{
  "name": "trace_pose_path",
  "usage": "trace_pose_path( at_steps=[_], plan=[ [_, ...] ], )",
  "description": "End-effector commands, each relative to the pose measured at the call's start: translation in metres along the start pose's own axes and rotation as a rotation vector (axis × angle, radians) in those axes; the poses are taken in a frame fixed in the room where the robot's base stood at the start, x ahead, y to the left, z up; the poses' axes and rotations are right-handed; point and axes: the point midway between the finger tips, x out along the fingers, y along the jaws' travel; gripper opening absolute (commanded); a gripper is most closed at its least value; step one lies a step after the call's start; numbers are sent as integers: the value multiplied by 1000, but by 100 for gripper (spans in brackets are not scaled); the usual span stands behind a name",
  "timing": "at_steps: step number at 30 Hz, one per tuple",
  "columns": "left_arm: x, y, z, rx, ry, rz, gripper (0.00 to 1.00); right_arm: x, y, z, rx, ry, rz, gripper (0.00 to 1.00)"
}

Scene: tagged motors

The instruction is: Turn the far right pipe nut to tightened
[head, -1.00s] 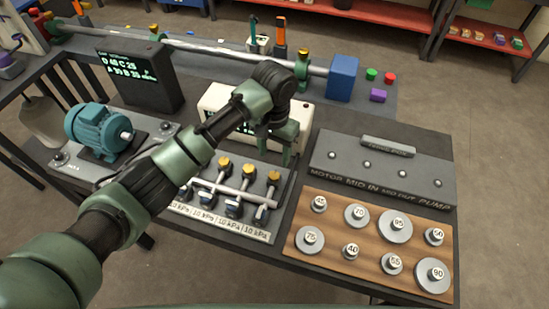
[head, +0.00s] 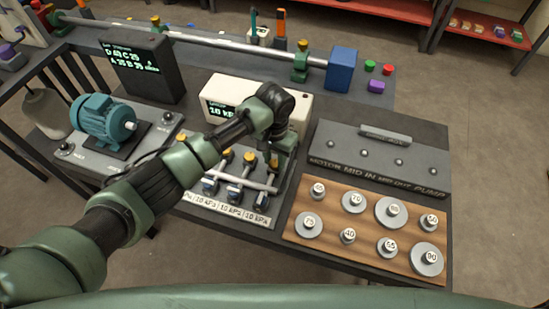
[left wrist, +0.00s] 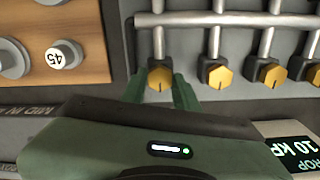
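The far right pipe nut (left wrist: 160,78) is a yellow hex nut on a dark fitting, at the end of a grey pipe. In the left wrist view it is the leftmost of a row of yellow nuts. My left gripper (left wrist: 160,88) has one green finger on each side of this nut, very close to its sides; whether they press on it is not clear. In the head view the left gripper (head: 284,150) is low over the right end of the pipe panel and hides much of that nut. My right gripper is not in view.
A wooden board (head: 330,232) with several numbered weights lies right of the panel. A white meter (head: 297,108) reading 10 kPa stands behind it. A teal motor (head: 103,118) is at the left. A grey labelled box (head: 340,150) stands behind the board.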

Motion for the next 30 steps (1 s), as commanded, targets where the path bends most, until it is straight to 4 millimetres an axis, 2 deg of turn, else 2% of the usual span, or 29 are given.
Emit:
trace_pose_path(
  at_steps=[7,14,20,30],
  plan=[
    [0,0,0,4,2,0,0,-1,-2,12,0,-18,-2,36],
    [-1,0,-1,67,2,0,0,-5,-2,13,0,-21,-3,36],
    [-2,1,0,200,1,1,0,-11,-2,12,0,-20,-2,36],
    [-2,1,-1,517,3,0,0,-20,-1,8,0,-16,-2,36]
  ],
)
